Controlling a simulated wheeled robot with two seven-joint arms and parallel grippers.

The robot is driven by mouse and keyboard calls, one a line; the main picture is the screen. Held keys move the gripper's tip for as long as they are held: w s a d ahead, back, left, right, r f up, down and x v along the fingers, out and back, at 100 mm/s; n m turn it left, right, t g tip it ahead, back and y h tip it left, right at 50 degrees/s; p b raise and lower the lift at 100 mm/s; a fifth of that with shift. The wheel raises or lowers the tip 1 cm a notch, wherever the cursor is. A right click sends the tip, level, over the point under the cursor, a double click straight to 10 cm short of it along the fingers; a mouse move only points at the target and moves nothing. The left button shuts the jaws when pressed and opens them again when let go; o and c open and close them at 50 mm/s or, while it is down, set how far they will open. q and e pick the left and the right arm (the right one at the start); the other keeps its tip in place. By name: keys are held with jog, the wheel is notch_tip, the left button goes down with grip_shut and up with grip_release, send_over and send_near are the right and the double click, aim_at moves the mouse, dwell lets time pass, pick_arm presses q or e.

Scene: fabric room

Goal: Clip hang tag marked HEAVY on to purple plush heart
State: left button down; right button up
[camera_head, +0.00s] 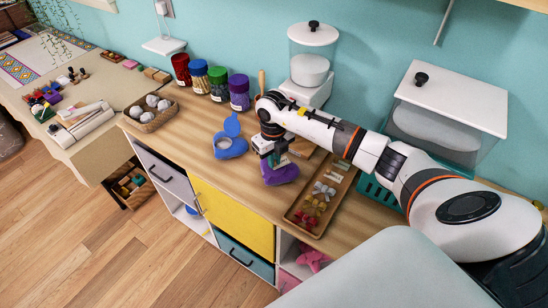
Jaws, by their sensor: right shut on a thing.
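A purple plush heart (281,174) lies on the wooden counter, left of a wooden tray (293,215). My right gripper (276,160) points down right over the heart, at or touching its top. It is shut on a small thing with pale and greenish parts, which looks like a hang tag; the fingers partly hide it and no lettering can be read. Small red, yellow and pale clip-like pieces (318,200) lie in rows in the tray. My left gripper is not in view.
A blue object with a raised round part (230,147) is left of the heart. Several jars (218,83), a basket of pale balls (150,115) and white-lidded dispensers (312,72) stand behind. Bare counter (190,125) shows near the blue object.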

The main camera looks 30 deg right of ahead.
jog(key=shift+f+b, duration=0.4)
jog(key=shift+f, duration=0.1)
dwell(0.7)
jog(key=o, duration=0.7)
jog(key=shift+o, duration=0.2)
notch_tip(320, 180, up, 12)
jog(key=b, duration=0.2)
jog(key=shift+r, duration=0.15)
